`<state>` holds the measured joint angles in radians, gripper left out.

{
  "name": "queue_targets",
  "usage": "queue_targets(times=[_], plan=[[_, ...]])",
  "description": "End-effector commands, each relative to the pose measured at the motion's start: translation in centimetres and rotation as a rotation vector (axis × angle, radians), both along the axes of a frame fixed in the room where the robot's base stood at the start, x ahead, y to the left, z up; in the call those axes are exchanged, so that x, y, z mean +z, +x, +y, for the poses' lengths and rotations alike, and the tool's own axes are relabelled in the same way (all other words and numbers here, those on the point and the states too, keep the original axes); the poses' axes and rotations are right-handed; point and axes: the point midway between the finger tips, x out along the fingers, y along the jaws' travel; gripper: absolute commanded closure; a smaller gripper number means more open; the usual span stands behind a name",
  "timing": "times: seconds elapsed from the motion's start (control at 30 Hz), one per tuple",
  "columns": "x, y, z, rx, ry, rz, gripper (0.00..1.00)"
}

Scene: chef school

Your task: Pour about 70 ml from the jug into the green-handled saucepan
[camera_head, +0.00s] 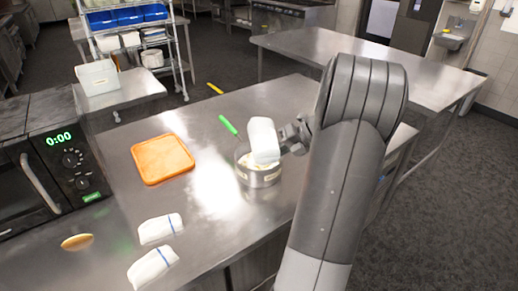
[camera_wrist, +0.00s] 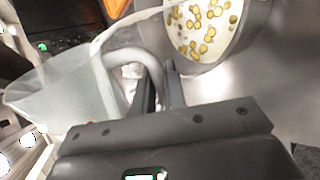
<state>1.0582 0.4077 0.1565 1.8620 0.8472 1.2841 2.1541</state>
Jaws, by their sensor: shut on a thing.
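The saucepan (camera_head: 258,178) is a steel pot on the steel counter, with a green handle (camera_head: 228,124) pointing to the back left. My gripper (camera_wrist: 158,95) is shut on the jug's handle (camera_wrist: 143,58). A pale curved band runs from the jug towards the saucepan; I cannot tell whether it is flowing liquid. The jug's fill level is unclear.
An orange board (camera_head: 162,158) lies left of the saucepan. Two white cloths with blue stripes (camera_head: 160,229) (camera_head: 153,265) lie at the front left. A microwave (camera_head: 55,165) stands at the left edge. The counter right around the saucepan is clear.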

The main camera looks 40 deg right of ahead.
Motion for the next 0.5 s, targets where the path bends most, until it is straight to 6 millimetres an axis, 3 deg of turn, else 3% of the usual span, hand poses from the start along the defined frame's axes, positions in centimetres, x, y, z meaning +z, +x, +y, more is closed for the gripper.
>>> queue_targets(times=[0.5], plan=[[-0.12,-0.11,0.16,0.0,0.018,0.023,1.0]])
